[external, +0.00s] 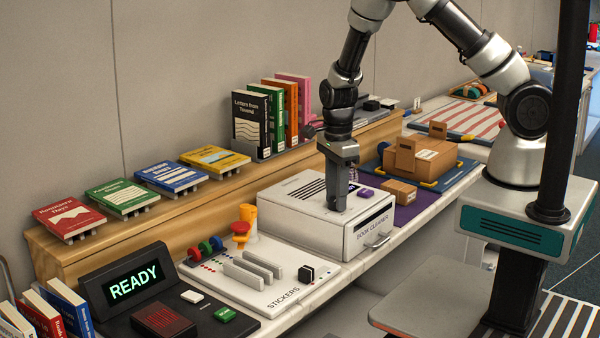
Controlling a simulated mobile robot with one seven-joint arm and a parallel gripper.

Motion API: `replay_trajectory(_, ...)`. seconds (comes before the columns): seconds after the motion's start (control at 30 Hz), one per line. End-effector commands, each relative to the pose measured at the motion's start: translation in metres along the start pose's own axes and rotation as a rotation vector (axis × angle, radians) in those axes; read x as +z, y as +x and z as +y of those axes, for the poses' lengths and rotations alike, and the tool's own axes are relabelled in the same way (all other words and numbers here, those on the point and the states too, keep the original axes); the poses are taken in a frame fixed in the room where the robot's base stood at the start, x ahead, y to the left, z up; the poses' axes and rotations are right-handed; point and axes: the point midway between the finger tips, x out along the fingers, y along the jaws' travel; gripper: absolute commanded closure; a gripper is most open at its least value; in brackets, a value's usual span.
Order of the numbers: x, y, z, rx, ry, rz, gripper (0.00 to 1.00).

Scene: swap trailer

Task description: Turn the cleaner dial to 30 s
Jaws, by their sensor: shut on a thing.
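The white book cleaner (356,238), lettered BOOK CLEANER on its front, stands on the counter in the middle of the external view. It has dark slots on top, a purple button (366,192) and a front handle. My gripper (340,207) points straight down onto the cleaner's top, left of the purple button. Its fingers are shut on the cleaner dial, which they hide. I cannot read the dial's setting or its marks.
Left of the cleaner is a white STICKERS board (272,290) with upright dividers and a black knob. A black READY display (135,287) stands further left. Books line the wooden shelf (190,213) behind. Cardboard boxes (424,160) stand to the right.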

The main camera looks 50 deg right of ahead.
Motion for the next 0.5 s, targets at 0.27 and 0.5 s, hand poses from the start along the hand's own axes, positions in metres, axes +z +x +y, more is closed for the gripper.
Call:
replay_trajectory(0.27, 0.0005, -0.001, -0.0013, -0.003, 0.184, -0.001, 0.9)
replay_trajectory(0.5, 0.0003, -0.001, -0.0015, -0.003, 0.273, -0.002, 0.9)
